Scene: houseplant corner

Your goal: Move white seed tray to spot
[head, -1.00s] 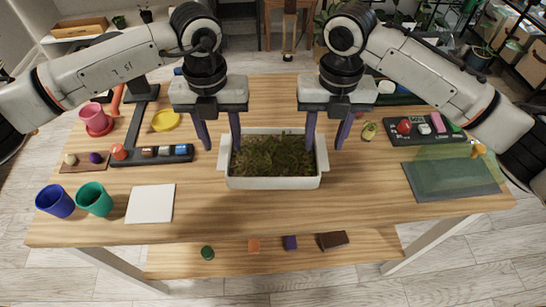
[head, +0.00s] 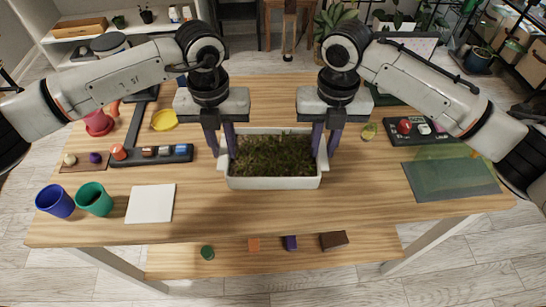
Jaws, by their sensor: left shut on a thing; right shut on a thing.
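The white seed tray (head: 272,183), filled with dark soil and green growth, stands at the middle of the wooden table in the head view. My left gripper (head: 222,147) is shut on the tray's left end wall. My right gripper (head: 324,147) is shut on its right end wall. Parts of both end walls are hidden behind the fingers. A flat white square (head: 151,203) lies on the table to the left of the tray. A translucent green sheet (head: 450,178) lies to the right; I cannot tell which marks the spot.
Blue (head: 55,201) and green (head: 95,198) cups stand at the front left. A dark strip (head: 152,155) with several small items lies left of the tray. A black tray (head: 418,130) is at right. Table in front of the seed tray is clear.

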